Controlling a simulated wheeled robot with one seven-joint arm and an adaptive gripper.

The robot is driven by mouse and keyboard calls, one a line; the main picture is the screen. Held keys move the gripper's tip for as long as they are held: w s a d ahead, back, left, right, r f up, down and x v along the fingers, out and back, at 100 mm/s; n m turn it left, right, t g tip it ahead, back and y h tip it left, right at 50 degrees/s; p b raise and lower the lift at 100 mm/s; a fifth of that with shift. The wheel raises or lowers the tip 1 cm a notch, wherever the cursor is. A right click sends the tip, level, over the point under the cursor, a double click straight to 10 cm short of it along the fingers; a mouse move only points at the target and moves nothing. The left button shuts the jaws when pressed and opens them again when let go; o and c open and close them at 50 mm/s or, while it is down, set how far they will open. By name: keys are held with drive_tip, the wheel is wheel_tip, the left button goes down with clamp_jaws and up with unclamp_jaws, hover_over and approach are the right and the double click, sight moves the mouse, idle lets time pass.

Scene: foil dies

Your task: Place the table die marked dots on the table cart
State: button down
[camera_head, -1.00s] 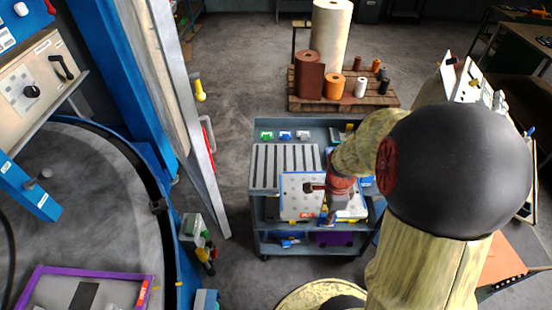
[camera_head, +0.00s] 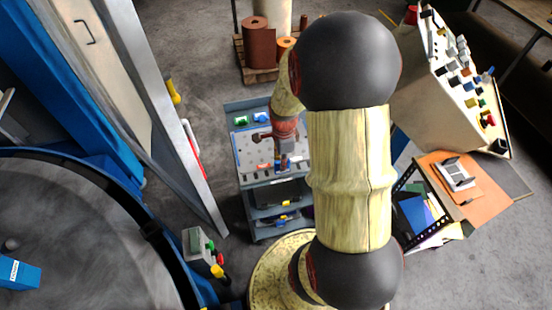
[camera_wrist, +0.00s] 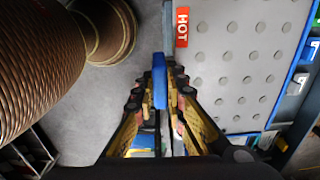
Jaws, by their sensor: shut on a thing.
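The table die (camera_head: 248,153) is a pale plate with grey dots and a blue edge. It lies flat over the top of the grey-blue table cart (camera_head: 246,200) and covers most of its top. In the wrist view the die (camera_wrist: 240,60) fills the right side, with a red HOT label near its left edge. My gripper (camera_head: 283,162) is at the die's near edge. In the wrist view my gripper (camera_wrist: 160,92) is shut on a blue part, apparently the die's handle. I cannot tell whether the die's underside touches the cart.
Small green and blue blocks (camera_head: 260,117) sit at the cart's back. A grey door frame (camera_head: 170,120) stands left of the cart. A pallet with rolls (camera_head: 257,40) is behind it. A control console (camera_head: 455,85) and an orange-topped desk (camera_head: 480,190) are at the right.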

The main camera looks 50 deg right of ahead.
drive_tip(key=w+d, duration=0.1)
drive_tip(key=w+d+f, duration=0.1)
drive_tip(key=shift+w+f, duration=0.2)
drive_tip(key=shift+w, duration=0.2)
drive_tip(key=w+d+f, duration=0.2)
drive_tip(key=f, duration=0.1)
drive_tip(key=w+d+f, duration=0.1)
drive_tip(key=f, duration=0.1)
drive_tip(key=shift+w+f+b, duration=0.2)
drive_tip(key=shift+w+b, duration=0.1)
drive_tip(key=shift+b, duration=0.1)
drive_tip(key=shift+w+f, duration=0.15)
drive_tip(key=shift+f, duration=0.15)
drive_tip(key=shift+d+f, duration=0.1)
drive_tip(key=shift+f, duration=1.35)
drive_tip(key=c, duration=2.3)
unclamp_jaws()
drive_tip(key=shift+f, duration=0.2)
drive_tip(key=o, duration=0.5)
